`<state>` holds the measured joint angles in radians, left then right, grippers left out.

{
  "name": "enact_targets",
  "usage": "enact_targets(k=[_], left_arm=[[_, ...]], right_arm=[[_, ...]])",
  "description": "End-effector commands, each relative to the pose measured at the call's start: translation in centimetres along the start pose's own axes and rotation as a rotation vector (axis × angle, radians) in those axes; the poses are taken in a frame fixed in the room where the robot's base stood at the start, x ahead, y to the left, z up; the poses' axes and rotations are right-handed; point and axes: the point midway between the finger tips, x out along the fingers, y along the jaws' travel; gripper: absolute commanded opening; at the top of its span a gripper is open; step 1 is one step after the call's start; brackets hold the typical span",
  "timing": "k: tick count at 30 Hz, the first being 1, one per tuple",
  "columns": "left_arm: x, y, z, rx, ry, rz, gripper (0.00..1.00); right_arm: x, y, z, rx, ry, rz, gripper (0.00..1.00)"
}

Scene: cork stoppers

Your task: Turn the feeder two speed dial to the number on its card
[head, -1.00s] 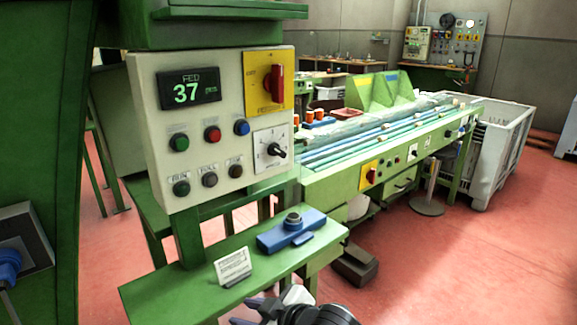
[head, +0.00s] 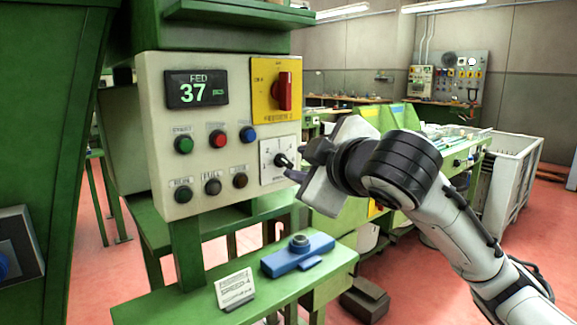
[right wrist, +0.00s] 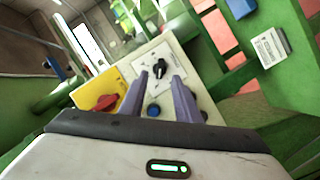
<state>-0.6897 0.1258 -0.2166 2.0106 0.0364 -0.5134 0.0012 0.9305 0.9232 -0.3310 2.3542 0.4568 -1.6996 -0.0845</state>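The speed dial, a black knob (head: 282,160) on a white scale plate, sits at the lower right of the cream panel (head: 152,90). In the right wrist view the knob (right wrist: 160,67) shows beyond and between the fingertips. My right gripper (head: 297,160) is open just in front of the dial; I cannot tell whether a finger touches it. It shows in the right wrist view (right wrist: 160,84) as two spread purplish fingers. The card (head: 236,290) stands on the green ledge; its print is too small to read. My left gripper is not in view.
A display (head: 197,89) reads FED 37. A red rotary switch (head: 284,91) on a yellow plate is just above the dial. Several coloured push buttons lie left of it. A blue box with a button (head: 298,256) sits on the ledge (head: 190,312) below.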

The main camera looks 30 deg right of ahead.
Motion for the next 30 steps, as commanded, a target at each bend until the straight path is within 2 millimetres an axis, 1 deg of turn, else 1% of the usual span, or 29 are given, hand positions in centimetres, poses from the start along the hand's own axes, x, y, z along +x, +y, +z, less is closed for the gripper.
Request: enact_targets(k=[1,3,6,9,12,15,22,23,27,28,30], left_arm=[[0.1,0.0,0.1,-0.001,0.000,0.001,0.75],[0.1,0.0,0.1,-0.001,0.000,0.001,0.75],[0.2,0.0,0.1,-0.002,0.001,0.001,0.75],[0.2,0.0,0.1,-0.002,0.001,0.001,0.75],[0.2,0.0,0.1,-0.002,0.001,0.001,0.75],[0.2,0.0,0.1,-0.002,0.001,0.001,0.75],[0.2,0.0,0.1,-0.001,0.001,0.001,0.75],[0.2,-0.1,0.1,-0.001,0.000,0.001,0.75],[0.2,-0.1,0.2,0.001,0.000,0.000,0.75],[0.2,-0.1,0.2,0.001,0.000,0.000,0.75],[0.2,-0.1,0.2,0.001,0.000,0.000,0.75]], right_arm=[[1.1,-0.1,0.1,0.002,-0.004,-0.003,0.30],[2.5,-0.1,0.1,0.001,-0.004,-0.002,0.30],[4.2,-0.1,0.1,0.001,-0.002,-0.001,0.30],[5.4,-0.1,0.0,0.002,-0.001,-0.002,0.30],[6.3,0.0,0.0,0.000,0.000,0.000,0.30],[6.7,0.0,0.0,-0.001,0.000,0.000,0.30],[6.7,0.0,0.0,0.000,0.001,0.000,0.30],[6.7,0.0,0.0,0.000,0.001,0.000,0.28],[6.7,0.0,0.0,0.000,0.001,0.000,0.04],[6.7,0.0,0.0,0.000,0.001,0.000,0.01],[6.7,0.0,0.0,0.000,0.001,0.000,0.01]])
